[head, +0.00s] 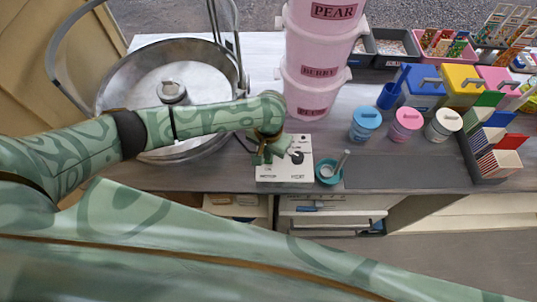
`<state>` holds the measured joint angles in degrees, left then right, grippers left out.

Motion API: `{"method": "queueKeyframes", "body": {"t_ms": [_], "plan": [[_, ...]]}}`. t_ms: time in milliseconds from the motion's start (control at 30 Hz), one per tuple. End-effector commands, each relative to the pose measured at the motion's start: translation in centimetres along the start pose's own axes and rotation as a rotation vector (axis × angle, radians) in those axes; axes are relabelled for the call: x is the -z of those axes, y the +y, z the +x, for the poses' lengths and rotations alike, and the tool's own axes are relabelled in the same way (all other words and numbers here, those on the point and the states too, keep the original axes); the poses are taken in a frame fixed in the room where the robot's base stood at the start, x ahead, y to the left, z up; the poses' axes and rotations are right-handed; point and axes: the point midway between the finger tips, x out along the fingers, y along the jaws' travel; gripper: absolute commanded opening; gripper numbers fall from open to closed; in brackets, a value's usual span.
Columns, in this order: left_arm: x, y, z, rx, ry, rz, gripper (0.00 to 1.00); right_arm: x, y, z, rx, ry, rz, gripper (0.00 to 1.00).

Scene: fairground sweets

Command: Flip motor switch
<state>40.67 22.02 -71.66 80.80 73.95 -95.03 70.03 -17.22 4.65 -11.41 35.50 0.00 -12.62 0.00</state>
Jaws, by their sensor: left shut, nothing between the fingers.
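A white control box (296,170) stands at the front of the counter, with a dark round knob (297,157) on its right and the words MOTOR and HEAT on its front. My left gripper (258,160) is shut and empty over the left part of the box, at the MOTOR side. The gripper hides the motor switch, so I cannot tell its position or whether the fingers touch it. A large metal bowl (120,75) with a central spinner head (172,90) is behind my left arm. My right gripper is not in view.
A small teal cup (328,172) with a utensil stands just right of the box. Pink stacked tubs (312,100) stand behind it. Lidded jars (407,119), coloured bins (424,82) and a dark tray (484,165) are at right. The dark mat (405,172) is clear.

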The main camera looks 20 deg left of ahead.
Motion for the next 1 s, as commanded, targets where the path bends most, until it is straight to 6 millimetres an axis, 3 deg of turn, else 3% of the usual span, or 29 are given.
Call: {"method": "queueKeyframes", "body": {"t_ms": [1000], "plan": [[0.00,0.00,0.92,0.000,-0.001,-0.001,0.00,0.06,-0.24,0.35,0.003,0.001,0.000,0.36]]}}
